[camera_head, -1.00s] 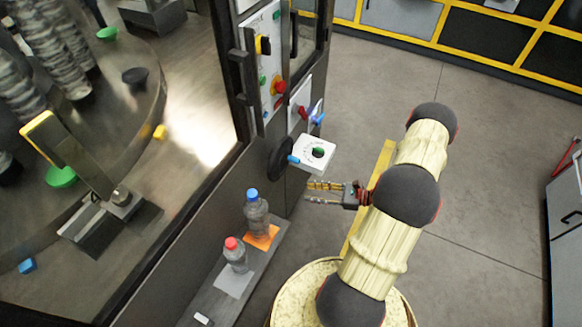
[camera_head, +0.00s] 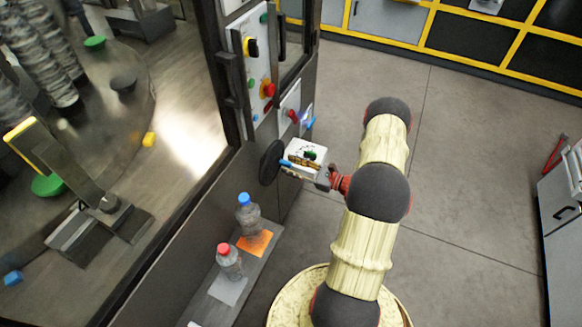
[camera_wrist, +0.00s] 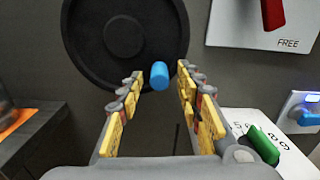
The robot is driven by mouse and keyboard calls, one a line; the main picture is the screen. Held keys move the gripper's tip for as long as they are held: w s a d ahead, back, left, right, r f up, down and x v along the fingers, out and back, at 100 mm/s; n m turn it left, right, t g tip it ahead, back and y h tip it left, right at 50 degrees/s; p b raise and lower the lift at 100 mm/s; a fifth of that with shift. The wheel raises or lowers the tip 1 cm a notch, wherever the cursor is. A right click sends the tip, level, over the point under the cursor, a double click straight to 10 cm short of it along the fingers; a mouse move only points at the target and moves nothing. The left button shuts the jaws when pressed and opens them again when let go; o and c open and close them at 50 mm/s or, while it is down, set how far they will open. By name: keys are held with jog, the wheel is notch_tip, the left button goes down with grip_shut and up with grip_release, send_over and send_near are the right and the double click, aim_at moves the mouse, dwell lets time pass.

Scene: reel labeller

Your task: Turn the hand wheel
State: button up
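The hand wheel (camera_wrist: 130,38) is a black disc on the machine's grey side panel, with a blue handle (camera_wrist: 159,75) standing out from it. In the head view the wheel (camera_head: 269,163) is seen nearly edge-on. My gripper (camera_wrist: 160,78) is open, its yellow-padded fingers on either side of the blue handle in the wrist view. Whether the fingers touch the handle I cannot tell. In the head view my gripper (camera_head: 292,163) is at the wheel, over the white dial plate.
A white dial plate with a green knob (camera_wrist: 263,145) is close to the right finger. A red lever (camera_wrist: 272,12) is above right, and a blue lit switch (camera_wrist: 308,118) is further right. Bottles with blue (camera_head: 248,212) and red (camera_head: 229,262) caps stand on the ledge below.

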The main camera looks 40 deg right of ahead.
jog(key=shift+w+a, duration=0.1)
jog(key=shift+w, duration=0.05)
jog(key=shift+c, duration=0.8)
jog(key=c, duration=0.7)
grip_shut()
